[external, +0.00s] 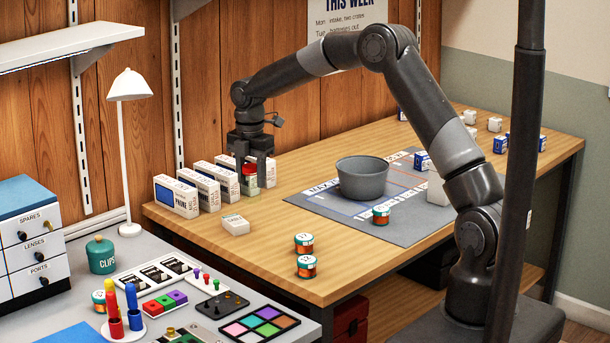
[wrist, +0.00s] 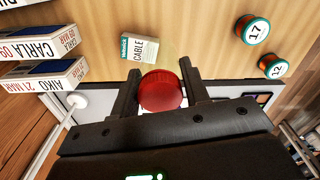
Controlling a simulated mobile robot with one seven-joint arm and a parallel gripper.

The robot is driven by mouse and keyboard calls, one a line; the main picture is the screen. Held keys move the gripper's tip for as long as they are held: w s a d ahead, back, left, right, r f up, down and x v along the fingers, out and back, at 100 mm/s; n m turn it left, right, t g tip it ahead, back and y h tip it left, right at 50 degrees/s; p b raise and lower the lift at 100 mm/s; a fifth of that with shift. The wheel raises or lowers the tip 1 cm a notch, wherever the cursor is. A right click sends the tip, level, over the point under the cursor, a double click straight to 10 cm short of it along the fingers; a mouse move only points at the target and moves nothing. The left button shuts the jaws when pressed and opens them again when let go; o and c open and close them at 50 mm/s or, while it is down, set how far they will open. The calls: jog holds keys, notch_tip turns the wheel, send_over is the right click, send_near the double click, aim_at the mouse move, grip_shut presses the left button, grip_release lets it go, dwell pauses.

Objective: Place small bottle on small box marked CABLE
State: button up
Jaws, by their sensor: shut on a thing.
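The small bottle has a round red cap (wrist: 160,92) and a pale body (external: 250,184). My gripper (external: 253,174) is shut on it, with one dark finger on each side. In the wrist view my gripper (wrist: 159,72) shows the cap from above; the body is mostly hidden beneath. The small white box marked CABLE (external: 235,224) lies on the wooden table, in front of and a little left of the bottle. It also shows in the wrist view (wrist: 140,48), just beyond the fingertips, with its top bare. The bottle and box are apart.
Several white phone boxes (external: 176,197) stand in a row left of my gripper. A grey bowl (external: 362,178) sits on the grey mat (external: 406,232) to the right.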

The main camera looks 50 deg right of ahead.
aim_at(243, 197)
jog(key=shift+w+a+f, duration=0.3)
jog(key=shift+a+f, duration=0.1)
jog(key=shift+a, duration=0.15)
jog(key=shift+w+a+f, duration=0.3)
jog(key=shift+a+f, duration=0.05)
jog(key=shift+a, duration=0.15)
jog(key=shift+f, duration=1.9)
jog(key=shift+f, duration=0.15)
jog(key=o, duration=1)
